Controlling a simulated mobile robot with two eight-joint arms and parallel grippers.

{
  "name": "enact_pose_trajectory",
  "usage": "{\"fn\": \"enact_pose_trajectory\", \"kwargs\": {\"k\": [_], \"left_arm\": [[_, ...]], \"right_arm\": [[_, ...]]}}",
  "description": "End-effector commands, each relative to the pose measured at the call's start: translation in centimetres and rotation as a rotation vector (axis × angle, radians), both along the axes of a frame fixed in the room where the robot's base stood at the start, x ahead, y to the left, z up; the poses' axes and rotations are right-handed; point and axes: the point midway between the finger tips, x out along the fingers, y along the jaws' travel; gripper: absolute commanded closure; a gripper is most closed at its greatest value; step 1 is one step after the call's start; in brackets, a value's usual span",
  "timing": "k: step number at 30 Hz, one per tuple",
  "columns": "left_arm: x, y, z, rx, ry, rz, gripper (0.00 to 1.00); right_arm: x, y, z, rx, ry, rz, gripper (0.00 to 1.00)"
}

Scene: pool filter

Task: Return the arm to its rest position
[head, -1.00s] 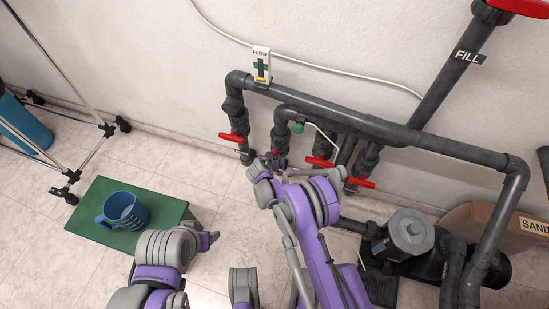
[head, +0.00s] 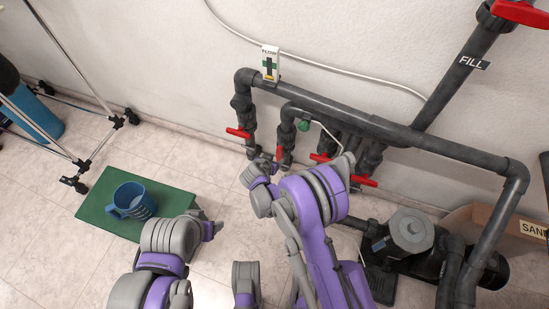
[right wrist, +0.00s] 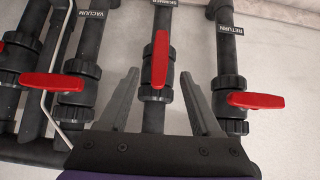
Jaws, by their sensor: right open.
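My right arm rises from the bottom of the head view. Its gripper (head: 262,170) is near the red-handled valves, partly hidden by its own wrist. In the right wrist view the gripper (right wrist: 160,74) is open, its fingers apart on either side of the SKIMMER pipe. The red skimmer handle (right wrist: 160,60) lies along its pipe and appears beyond the fingers; contact cannot be seen. The red VACUUM handle (right wrist: 52,82) and RETURN handle (right wrist: 257,100) lie across their pipes. My left gripper (head: 212,229) is beside the green mat; its jaw state is unclear.
A metal frame (head: 78,150) is at the far left. Pipes line the wall; tiled floor lies between mat and valves.

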Motion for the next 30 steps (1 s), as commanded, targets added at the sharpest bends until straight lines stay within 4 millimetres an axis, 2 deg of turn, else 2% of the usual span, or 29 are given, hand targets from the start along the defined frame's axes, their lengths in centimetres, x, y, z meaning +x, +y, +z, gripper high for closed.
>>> {"fn": "enact_pose_trajectory", "kwargs": {"k": [13,17,20,23,26,30], "left_arm": [[0.0,0.0,0.0,0.000,0.000,0.000,0.35],[0.0,0.0,0.0,0.000,0.000,0.000,0.35],[0.0,0.0,0.0,0.000,0.000,0.000,0.35],[0.0,0.0,0.0,0.000,0.000,0.000,0.35],[0.0,0.0,0.0,0.000,0.000,0.000,0.35],[0.0,0.0,0.0,0.000,0.000,0.000,0.35]], "right_arm": [[0.0,0.0,0.0,0.000,0.001,0.000,0.35],[0.0,-0.9,1.3,-0.004,0.016,0.001,0.35],[-0.2,-2.7,3.9,-0.010,0.048,0.006,0.35],[-1.1,-5.3,7.4,-0.017,0.095,0.018,0.35],[-2.6,-8.0,10.9,-0.020,0.144,0.036,0.35],[-5.7,-11.4,15.3,-0.019,0.206,0.064,0.35]]}}
